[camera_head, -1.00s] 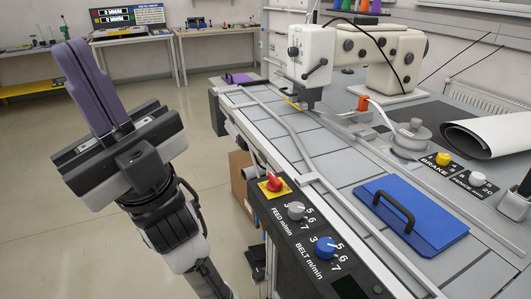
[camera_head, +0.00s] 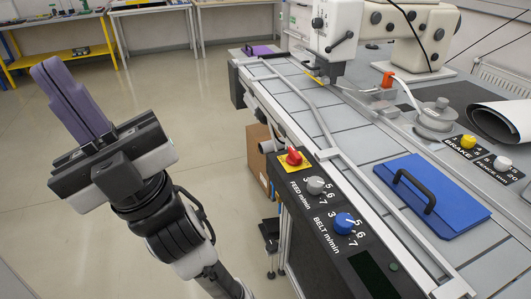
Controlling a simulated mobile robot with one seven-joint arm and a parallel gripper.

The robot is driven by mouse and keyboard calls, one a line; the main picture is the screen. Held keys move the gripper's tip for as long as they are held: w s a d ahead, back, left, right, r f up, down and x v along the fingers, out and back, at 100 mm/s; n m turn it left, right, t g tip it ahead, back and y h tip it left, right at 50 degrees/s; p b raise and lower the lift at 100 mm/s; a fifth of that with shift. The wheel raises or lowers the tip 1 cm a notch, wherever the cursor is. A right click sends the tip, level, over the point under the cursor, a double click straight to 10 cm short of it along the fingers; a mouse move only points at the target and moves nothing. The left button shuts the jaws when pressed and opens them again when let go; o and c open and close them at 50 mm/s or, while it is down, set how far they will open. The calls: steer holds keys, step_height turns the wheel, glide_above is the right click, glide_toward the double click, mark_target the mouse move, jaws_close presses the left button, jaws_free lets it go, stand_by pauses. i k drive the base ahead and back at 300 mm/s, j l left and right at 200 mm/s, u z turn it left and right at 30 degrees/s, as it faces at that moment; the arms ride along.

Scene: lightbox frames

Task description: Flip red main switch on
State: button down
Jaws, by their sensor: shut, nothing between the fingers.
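The red main switch (camera_head: 294,157) is a red rotary knob on a yellow square plate, at the far end of the black control panel (camera_head: 325,222) on the machine's near side. I cannot tell from here whether it is on or off. My gripper (camera_head: 58,85) is at the left of the view, well apart from the switch, over the open floor. Its purple fingers are together and point up and to the left, with nothing between them.
Beside the switch on the panel are a grey FEED knob (camera_head: 315,185) and a blue BELT knob (camera_head: 343,223). A blue plate with a black handle (camera_head: 432,196) lies on the machine table. A cardboard box (camera_head: 258,157) stands below. The floor (camera_head: 190,110) to the left is free.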

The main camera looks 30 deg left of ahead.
mark_target(294, 158)
steer(key=u, duration=1.45)
steer(key=i+j, duration=0.1)
steer(key=i, duration=0.3)
